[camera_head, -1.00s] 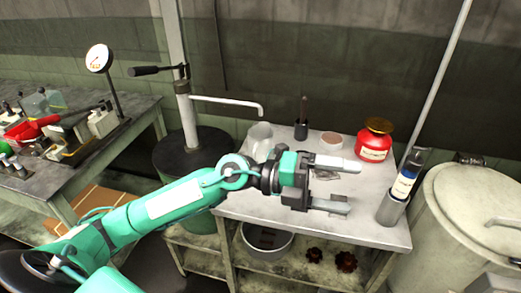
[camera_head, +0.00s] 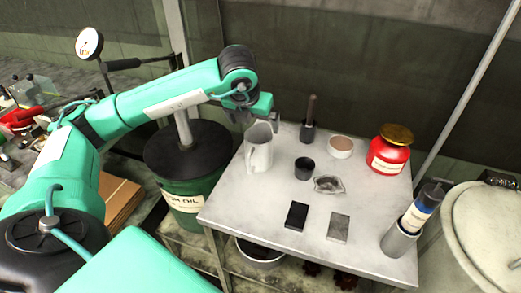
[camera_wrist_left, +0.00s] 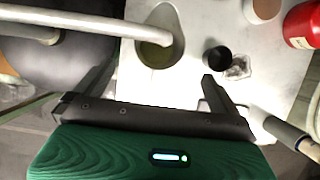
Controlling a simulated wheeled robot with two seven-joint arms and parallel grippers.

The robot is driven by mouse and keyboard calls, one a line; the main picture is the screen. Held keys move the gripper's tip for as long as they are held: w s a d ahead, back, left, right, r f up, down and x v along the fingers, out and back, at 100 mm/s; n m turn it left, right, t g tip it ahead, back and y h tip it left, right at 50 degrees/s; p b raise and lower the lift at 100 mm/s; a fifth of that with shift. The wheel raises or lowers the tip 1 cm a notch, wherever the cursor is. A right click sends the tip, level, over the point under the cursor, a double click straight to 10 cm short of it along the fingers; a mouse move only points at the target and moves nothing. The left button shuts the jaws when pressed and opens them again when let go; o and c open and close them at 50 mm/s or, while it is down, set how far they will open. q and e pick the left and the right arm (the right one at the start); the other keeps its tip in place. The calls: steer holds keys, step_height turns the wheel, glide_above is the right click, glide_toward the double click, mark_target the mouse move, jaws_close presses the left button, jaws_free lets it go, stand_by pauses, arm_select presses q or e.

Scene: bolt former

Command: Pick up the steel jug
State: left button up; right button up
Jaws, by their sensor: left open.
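The steel jug (camera_head: 259,154) is a pale grey, open-topped vessel with a handle. It stands upright on the left rear part of the small metal table (camera_head: 270,225). In the left wrist view the jug (camera_wrist_left: 157,54) shows from above, with an olive-brown inside, beyond and between the fingers. My left gripper (camera_head: 264,117) is above and behind the jug in the head view, partly hidden by its own wrist. In the wrist view the left gripper (camera_wrist_left: 158,68) is open, with nothing between its fingers. My right gripper is in neither view.
A green oil drum (camera_head: 190,192) stands left of the table.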

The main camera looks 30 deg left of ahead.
arm_select(q)
glide_toward(258, 140)
steer(key=s+d, duration=0.1)
steer(key=d, duration=0.1)
steer(key=shift+s+p+x, duration=0.25)
steer(key=shift+p+x, duration=0.15)
steer(key=shift+x, duration=1.15)
steer(key=shift+s+p+x, duration=0.2)
steer(key=shift+p+x, duration=0.2)
steer(key=shift+x, duration=1.1)
steer(key=shift+f, duration=0.15)
steer(key=c, duration=1.3)
steer(key=shift+o, duration=0.2)
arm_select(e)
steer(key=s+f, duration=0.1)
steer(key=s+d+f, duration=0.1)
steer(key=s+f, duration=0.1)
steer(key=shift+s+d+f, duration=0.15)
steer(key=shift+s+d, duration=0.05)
arm_select(q)
steer(key=shift+w+a, duration=0.1)
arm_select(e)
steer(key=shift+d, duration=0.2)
